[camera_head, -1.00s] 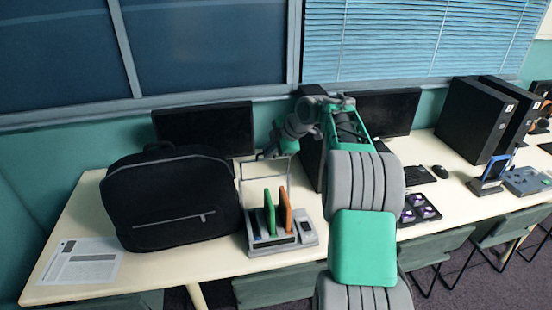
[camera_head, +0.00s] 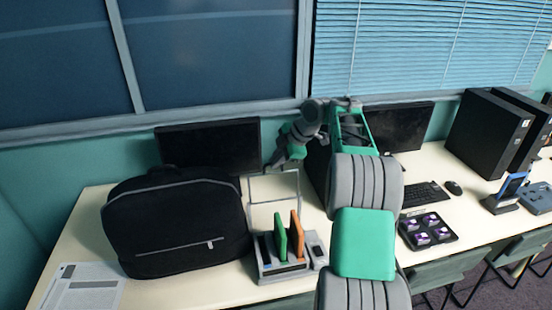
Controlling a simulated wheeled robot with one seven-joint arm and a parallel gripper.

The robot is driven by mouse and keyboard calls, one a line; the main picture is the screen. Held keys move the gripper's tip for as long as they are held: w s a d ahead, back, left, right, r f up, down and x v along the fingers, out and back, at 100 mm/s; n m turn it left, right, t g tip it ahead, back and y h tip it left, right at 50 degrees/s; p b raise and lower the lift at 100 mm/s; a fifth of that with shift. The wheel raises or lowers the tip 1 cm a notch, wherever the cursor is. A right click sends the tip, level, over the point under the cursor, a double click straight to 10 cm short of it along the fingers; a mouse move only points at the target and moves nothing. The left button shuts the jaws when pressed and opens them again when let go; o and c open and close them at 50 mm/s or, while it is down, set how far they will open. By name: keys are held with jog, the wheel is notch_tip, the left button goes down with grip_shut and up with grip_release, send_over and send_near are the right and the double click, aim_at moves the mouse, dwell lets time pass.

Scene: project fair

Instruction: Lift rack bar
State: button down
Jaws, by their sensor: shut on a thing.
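The rack (camera_head: 268,271) is a grey base on the desk, with a green slab (camera_head: 281,238) and an orange slab (camera_head: 297,236) standing upright in it. A thin grey rack bar (camera_head: 250,190), shaped like a wire frame, stands upright behind the slabs. My gripper (camera_head: 277,166) is shut on the top of the bar, reaching down from the upper right. The jaws are small and dark in this view, and the slabs partly hide the bar's lower ends.
A black backpack (camera_head: 170,225) stands close to the left of the rack. A monitor (camera_head: 208,147) is behind it, and a dark tower (camera_head: 316,172) is to the right of the bar, partly behind my arm. A purple-and-black tray (camera_head: 428,231) and a keyboard (camera_head: 424,194) lie further right.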

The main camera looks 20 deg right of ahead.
jog(key=shift+w+r, duration=0.35)
jog(key=shift+r, duration=0.1)
jog(key=c, duration=1.9)
grip_release()
jog(key=shift+w+f, duration=0.1)
jog(key=shift+o, duration=0.5)
jog(key=shift+w+f, duration=0.15)
jog(key=shift+w, duration=0.05)
jog(key=shift+s, duration=0.1)
jog(key=shift+d, duration=0.1)
jog(key=v, duration=0.7)
jog(key=shift+s+r, duration=0.25)
jog(key=shift+s, duration=0.1)
